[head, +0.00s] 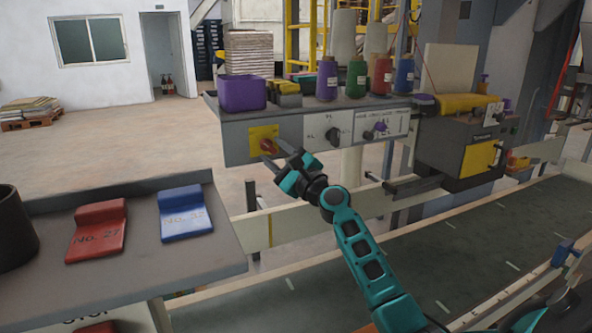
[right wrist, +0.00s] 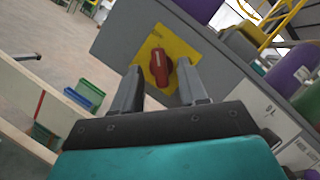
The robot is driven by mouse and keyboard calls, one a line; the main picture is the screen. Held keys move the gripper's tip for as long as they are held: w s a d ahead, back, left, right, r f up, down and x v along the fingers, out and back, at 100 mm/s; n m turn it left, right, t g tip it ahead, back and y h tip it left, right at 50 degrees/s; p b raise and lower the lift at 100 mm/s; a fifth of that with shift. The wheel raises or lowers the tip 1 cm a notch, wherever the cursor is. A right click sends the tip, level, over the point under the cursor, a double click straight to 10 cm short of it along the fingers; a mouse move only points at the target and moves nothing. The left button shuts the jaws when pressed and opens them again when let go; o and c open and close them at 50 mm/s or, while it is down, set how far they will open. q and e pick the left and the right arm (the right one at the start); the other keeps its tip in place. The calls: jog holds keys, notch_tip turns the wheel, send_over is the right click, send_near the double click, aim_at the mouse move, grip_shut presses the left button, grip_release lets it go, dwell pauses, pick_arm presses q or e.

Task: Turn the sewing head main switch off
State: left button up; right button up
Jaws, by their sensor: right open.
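The main switch is a red rotary knob (head: 268,146) on a yellow plate (head: 257,137), at the left end of the grey panel front. In the right wrist view the red knob (right wrist: 159,66) stands on its yellow plate (right wrist: 181,47), between and beyond my fingertips. My right gripper (head: 276,160) is open in front of the knob, and its fingers point at it. Whether a finger touches the knob I cannot tell. My left gripper is out of view.
A black selector knob (head: 332,135) and a small purple switch (head: 378,127) sit further right on the panel. A purple bin (head: 242,93) and several thread cones (head: 327,79) stand on top. A conveyor (head: 440,255) runs below. A grey table (head: 150,232) carries red and blue blocks.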

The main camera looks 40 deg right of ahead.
jog(key=b+v, duration=0.1)
jog(key=v, duration=1)
jog(key=shift+s+r, duration=0.1)
jog(key=shift+r, duration=0.05)
